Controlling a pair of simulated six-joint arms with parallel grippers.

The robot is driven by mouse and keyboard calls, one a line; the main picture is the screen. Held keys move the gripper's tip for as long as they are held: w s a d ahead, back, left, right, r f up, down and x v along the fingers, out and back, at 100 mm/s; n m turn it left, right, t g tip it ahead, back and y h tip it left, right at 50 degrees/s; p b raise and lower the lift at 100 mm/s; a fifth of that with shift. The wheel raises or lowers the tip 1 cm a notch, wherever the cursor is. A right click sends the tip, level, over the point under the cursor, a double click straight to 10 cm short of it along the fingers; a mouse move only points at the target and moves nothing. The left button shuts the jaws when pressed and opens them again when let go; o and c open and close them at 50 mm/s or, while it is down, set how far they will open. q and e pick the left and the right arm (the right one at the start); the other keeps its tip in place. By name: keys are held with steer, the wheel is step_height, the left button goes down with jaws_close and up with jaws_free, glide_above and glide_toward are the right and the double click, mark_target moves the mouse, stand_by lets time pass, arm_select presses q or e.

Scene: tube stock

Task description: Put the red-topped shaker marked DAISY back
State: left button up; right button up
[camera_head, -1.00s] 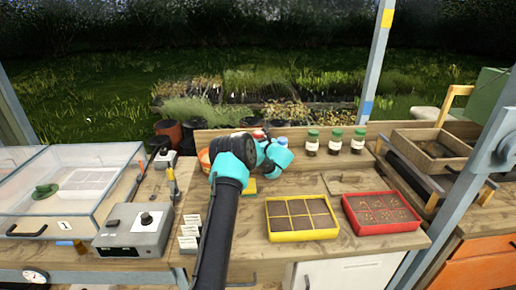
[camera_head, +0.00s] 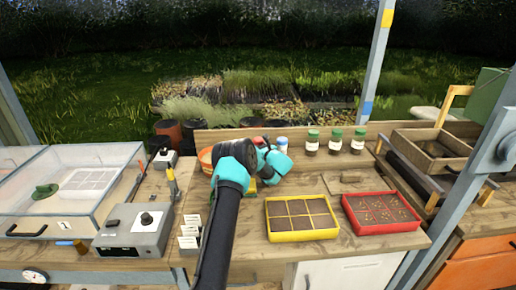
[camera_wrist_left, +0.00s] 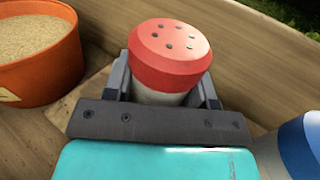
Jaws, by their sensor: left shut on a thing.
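A shaker with a red, holed top (camera_wrist_left: 170,48) and a pale body stands between the fingers of my left gripper (camera_wrist_left: 163,88) in the left wrist view. The gripper is shut on it; no label can be read from here. In the head view the left gripper (camera_head: 262,150) is at the back of the bench, and its own wrist hides most of the shaker. A blue-topped shaker (camera_wrist_left: 302,145) stands close to the right of the gripper in the wrist view; it also shows in the head view (camera_head: 282,143). My right gripper is not in view.
An orange pot (camera_wrist_left: 40,55) of tan grains stands left of the gripper. Several green-capped jars (camera_head: 336,142) stand along the back shelf. A yellow tray (camera_head: 302,235) and a red tray (camera_head: 381,228) lie in front. A grey box (camera_head: 132,238) is at left.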

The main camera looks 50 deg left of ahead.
arm_select(q)
steer(key=o, duration=1)
steer(key=shift+f, duration=0.1)
steer(key=shift+s+d, duration=0.25)
steer(key=shift+d, duration=1.6)
steer(key=shift+s+d, duration=0.2)
steer(key=shift+d, duration=1.65)
